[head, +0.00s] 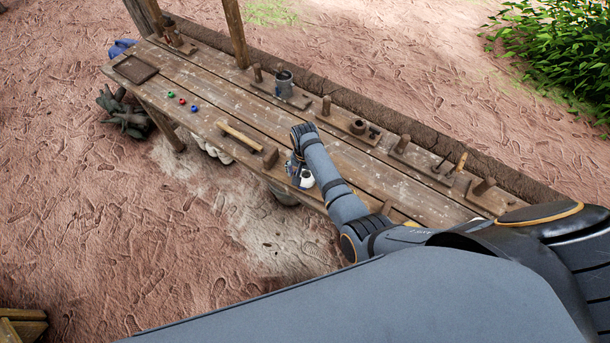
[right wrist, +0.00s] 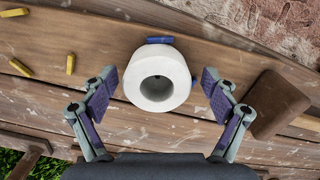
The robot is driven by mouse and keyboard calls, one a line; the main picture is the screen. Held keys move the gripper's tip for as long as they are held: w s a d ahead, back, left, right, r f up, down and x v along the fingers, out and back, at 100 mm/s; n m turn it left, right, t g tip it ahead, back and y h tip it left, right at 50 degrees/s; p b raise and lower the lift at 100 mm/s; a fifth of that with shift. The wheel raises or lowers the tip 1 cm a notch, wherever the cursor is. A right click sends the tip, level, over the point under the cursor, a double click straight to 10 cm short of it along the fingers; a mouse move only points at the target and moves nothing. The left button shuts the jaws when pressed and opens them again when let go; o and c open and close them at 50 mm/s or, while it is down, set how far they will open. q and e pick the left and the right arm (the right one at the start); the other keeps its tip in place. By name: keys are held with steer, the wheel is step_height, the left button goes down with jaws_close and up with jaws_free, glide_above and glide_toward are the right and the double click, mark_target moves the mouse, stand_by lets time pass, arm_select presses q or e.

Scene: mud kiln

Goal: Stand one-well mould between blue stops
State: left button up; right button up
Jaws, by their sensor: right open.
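The one-well mould is a white round block with a single dark hole; it shows in the right wrist view (right wrist: 160,88) and in the head view (head: 307,179) near the table's front edge. Its well faces the wrist camera. A blue stop (right wrist: 160,40) lies close against its far side in the wrist view. A second bit of blue (right wrist: 194,82) shows at its right, mostly hidden behind a finger. My right gripper (right wrist: 160,96) is open, with a finger on each side of the mould and gaps between. My left gripper is not in view.
A brown block (right wrist: 277,103) lies right of the gripper in the wrist view. Yellow pieces (right wrist: 70,64) lie to the left.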

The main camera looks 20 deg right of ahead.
mark_target(305, 175)
steer(key=shift+r+p, duration=0.75)
steer(key=shift+r, duration=0.05)
step_height(305, 175, up, 5)
steer(key=p, duration=0.5)
steer(key=shift+r+p, duration=0.15)
steer(key=shift+p, duration=0.25)
steer(key=shift+r, duration=0.4)
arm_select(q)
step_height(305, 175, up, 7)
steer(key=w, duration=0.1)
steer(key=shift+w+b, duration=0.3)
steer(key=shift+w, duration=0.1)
arm_select(e)
step_height(305, 175, up, 4)
steer(key=shift+r, duration=0.2)
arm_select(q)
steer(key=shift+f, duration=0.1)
